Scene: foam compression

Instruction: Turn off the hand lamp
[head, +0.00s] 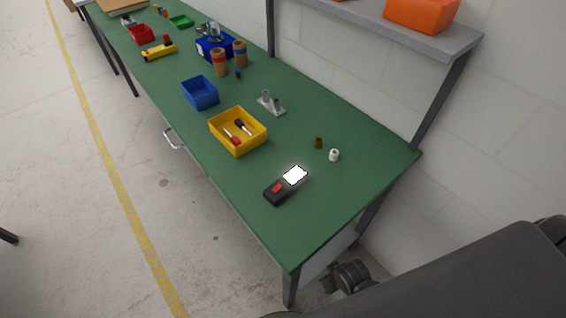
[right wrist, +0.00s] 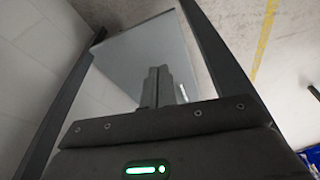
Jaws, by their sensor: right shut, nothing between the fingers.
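The hand lamp (head: 280,190) lies on the green workbench near its front right end. It has a black body, a red switch (head: 277,188) and a bright, lit white panel (head: 295,175). In the right wrist view, my right gripper (right wrist: 158,72) is shut and empty, away from the lamp. The lamp does not show in that view. A dark part of my own body fills the lower right of the head view, but no gripper shows there. My left gripper is in neither view.
A yellow bin (head: 238,146) with tools stands left of the lamp, and a blue bin (head: 200,92) is farther back. A small white cylinder (head: 334,155) and a brown one (head: 318,143) stand behind the lamp. A grey shelf (head: 440,38) overhangs the back. The bench's right end is clear.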

